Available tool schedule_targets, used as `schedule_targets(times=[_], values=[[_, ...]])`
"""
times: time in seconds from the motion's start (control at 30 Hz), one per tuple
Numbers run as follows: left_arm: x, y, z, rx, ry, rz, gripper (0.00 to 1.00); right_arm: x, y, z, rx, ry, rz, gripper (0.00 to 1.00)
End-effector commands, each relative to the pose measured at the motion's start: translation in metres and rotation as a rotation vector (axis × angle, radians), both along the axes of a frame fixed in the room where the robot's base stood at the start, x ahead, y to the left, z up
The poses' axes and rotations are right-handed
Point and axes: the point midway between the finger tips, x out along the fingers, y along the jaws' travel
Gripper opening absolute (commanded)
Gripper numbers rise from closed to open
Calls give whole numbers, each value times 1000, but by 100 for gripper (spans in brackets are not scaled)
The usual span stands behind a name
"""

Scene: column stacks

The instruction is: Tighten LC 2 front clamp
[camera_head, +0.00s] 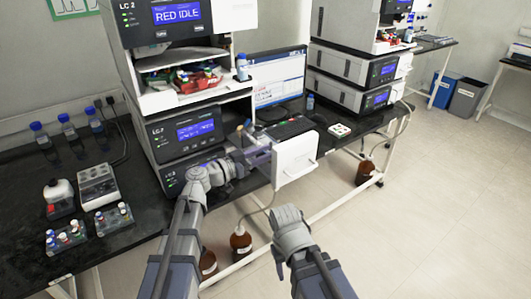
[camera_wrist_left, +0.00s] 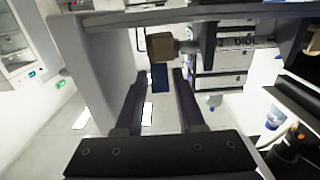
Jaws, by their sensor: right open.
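The LC 2 stack (camera_head: 175,85) stands at the left of the head view, with "RED IDLE" on its upper display. My left gripper (camera_head: 252,145) is in front of its lower units, beside an open white door or panel (camera_head: 295,160). In the left wrist view the left gripper (camera_wrist_left: 160,82) has its two dark fingers apart. A blue piece (camera_wrist_left: 160,76) shows between the fingertips, with gaps on both sides. A tan block (camera_wrist_left: 160,46) on a grey fitting is just above it; I cannot tell whether this is the front clamp. My right gripper (camera_head: 289,222) is open, low and away from the bench.
The black bench (camera_head: 130,215) carries a vial rack (camera_head: 62,236), a grey block (camera_head: 97,186) and several blue-capped bottles at the left. A monitor (camera_head: 278,75) stands behind the white panel. Brown bottles (camera_head: 241,243) sit below the bench.

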Motion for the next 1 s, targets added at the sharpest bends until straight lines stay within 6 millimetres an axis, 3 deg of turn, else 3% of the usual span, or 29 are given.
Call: schedule_targets(times=[0.03,0.3,0.77,1.0], values=[[0,0,0,0,0,0,31,0,0,0,0,0,0,54],[0,0,0,0,0,0,1,0,0,0,0,0,0,54],[0,0,2,8,7,-1,0,0,0,5,0,0,0,54],[3,-4,12,91,64,-3,0,0,0,37,0,0,0,54]])
